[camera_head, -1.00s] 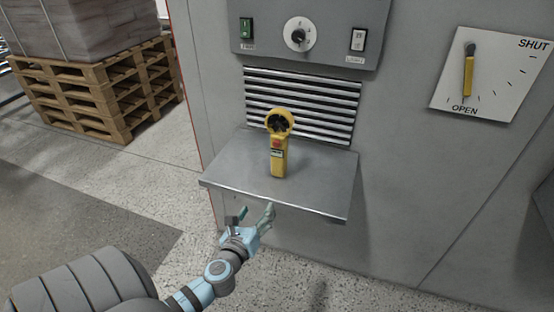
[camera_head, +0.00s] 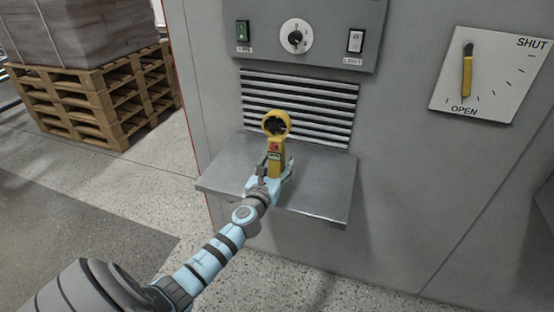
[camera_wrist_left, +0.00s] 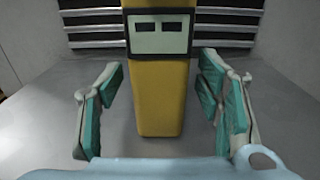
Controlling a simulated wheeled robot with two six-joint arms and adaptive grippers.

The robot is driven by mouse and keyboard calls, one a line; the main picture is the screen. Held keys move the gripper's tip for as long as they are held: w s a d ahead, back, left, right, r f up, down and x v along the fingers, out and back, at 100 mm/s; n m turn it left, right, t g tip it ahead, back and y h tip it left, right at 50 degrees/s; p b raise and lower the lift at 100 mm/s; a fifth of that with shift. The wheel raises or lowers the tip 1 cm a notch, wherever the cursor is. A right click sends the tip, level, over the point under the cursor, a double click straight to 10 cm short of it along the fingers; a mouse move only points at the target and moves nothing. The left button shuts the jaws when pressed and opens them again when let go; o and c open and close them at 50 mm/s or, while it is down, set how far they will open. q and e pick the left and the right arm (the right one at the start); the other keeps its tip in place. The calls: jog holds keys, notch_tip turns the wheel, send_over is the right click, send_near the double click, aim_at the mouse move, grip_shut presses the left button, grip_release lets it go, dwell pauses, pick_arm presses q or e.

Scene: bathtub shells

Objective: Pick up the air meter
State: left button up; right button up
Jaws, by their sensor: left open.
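The air meter (camera_head: 276,148) is yellow with a round fan head and stands upright on the grey metal shelf (camera_head: 322,185). Its yellow lower body (camera_wrist_left: 158,95) and small display fill the middle of the left wrist view. My left gripper (camera_head: 273,172) is at the meter's lower body. In the left wrist view its fingers (camera_wrist_left: 160,105) are open, one on each side of the meter, with a gap on both sides. The gripper hides the meter's base in the head view. My right gripper is not in view.
A louvred vent (camera_head: 298,105) is in the wall right behind the shelf. Above it is a control panel (camera_head: 305,30) with a dial and switches. Wooden pallets (camera_head: 95,100) stand at left. The shelf's right part is clear.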

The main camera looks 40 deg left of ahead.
pick_arm(q)
jog(key=shift+s+r, duration=0.1)
grip_shut()
notch_tip(320, 180, up, 20)
jog(key=f+p, duration=0.1)
jog(key=p, duration=1.4)
send_over(275, 134)
jog(key=shift+w+a+r, duration=0.15)
jog(key=shift+w+r, duration=0.1)
jog(key=shift+w, duration=0.1)
jog(key=shift+r, duration=0.35)
jog(key=shift+f, duration=0.15)
notch_tip(275, 134, down, 9)
jog(key=b, duration=0.7)
notch_tip(275, 134, down, 10)
jog(key=b, duration=0.9)
jog(key=shift+f, duration=0.2)
jog(key=shift+f+b, duration=0.25)
jog(key=shift+b, duration=0.05)
